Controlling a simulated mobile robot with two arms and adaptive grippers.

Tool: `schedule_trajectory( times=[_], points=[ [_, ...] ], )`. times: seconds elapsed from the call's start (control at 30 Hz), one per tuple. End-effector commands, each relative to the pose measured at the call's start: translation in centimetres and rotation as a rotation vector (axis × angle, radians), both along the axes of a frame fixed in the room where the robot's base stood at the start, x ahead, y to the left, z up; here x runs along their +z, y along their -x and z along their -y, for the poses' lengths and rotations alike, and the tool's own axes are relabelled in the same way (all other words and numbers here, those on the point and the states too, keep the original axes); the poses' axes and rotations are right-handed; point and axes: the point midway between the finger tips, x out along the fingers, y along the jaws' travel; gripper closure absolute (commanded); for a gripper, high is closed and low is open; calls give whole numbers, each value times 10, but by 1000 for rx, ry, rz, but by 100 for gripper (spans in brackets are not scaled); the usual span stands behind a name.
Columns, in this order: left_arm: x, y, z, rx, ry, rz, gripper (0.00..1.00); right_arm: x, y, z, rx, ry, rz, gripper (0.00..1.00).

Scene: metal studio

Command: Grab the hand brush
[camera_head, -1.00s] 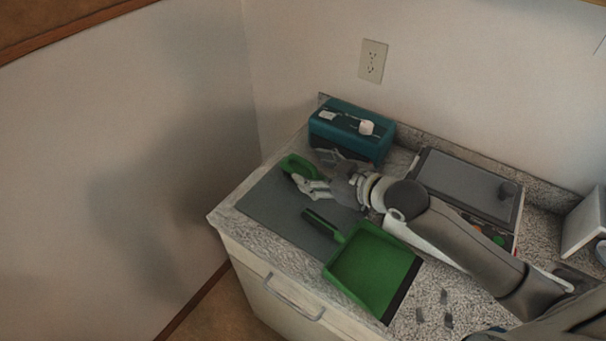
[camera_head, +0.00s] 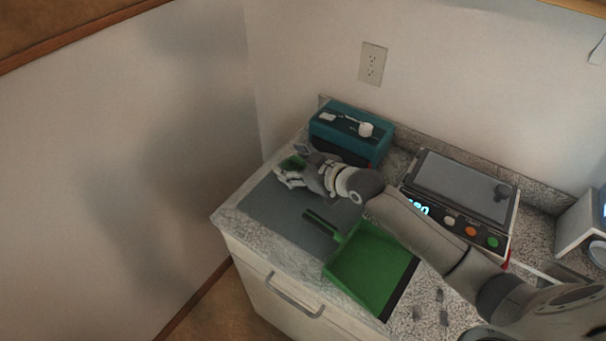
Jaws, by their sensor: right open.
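The green hand brush (camera_head: 291,162) is at the back left of the counter, on or beside the grey mat. Most of it is hidden behind my right gripper (camera_head: 288,171), so only a small patch of green shows. My right gripper is open, its fingers close over the brush. I cannot tell whether they touch it. My left gripper is not in view.
A green dustpan (camera_head: 371,268) lies at the front of the counter, its dark handle on the grey mat (camera_head: 273,212). A teal toolbox (camera_head: 347,130) stands just behind the gripper. A scale with coloured buttons (camera_head: 462,188) is to the right, behind my arm.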

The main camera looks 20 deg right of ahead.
Motion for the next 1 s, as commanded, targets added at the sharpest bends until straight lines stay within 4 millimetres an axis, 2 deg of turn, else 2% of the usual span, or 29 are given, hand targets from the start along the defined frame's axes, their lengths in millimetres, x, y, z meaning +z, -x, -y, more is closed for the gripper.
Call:
schedule_trajectory(
  times=[0.17,0.2,0.6,0.87,1.0],
  points=[
    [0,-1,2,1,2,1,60,0,0,0,0,0,0,37],
    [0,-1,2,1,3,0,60,0,0,0,0,0,0,40],
    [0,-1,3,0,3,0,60,0,0,0,-1,0,1,88],
    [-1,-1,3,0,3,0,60,2,0,0,0,1,2,89],
    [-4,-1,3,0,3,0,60,8,-1,0,0,0,4,89]
  ],
)
